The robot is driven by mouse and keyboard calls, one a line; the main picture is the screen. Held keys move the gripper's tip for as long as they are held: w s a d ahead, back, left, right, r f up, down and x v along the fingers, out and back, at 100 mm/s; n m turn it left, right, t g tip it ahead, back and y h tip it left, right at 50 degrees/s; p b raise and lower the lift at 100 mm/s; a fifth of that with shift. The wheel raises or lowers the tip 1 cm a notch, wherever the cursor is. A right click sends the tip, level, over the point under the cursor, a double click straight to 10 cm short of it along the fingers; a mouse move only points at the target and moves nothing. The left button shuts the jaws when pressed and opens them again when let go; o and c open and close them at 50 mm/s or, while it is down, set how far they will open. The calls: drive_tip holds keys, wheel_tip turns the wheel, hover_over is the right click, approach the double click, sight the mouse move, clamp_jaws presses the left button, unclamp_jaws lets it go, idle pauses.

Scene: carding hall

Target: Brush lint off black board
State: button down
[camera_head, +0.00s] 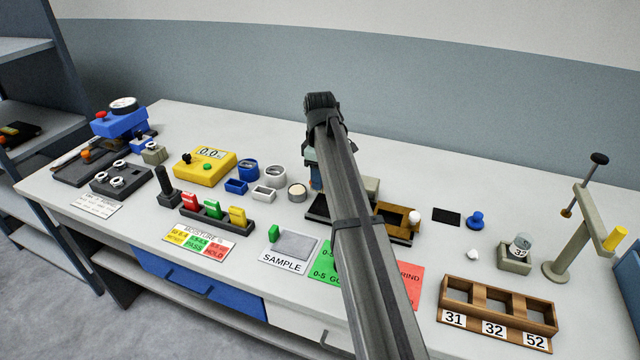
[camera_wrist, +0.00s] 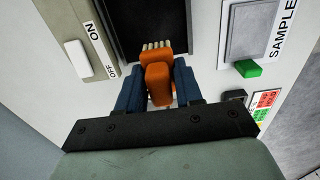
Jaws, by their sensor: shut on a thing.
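My gripper (camera_wrist: 159,88) is shut on an orange brush (camera_wrist: 158,72), with one blue finger on each side of its handle. The brush's pale bristles (camera_wrist: 157,45) point toward the black board (camera_wrist: 152,22) and overlap its near edge in the wrist view. I cannot tell whether they touch it. In the head view my gripper (camera_head: 316,178) is mostly behind my arm, above the board (camera_head: 317,209), whose left part shows. The brush is hidden there. I cannot make out any lint on the visible part of the board.
A white ON/OFF switch (camera_wrist: 78,58) is left of the board in the wrist view. The SAMPLE plate (camera_head: 290,246), a wooden tray with a white knob (camera_head: 398,235) and a green card (camera_head: 325,268) are close by. Bare table lies behind the small cups.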

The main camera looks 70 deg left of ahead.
drive_tip(key=shift+r, duration=0.8)
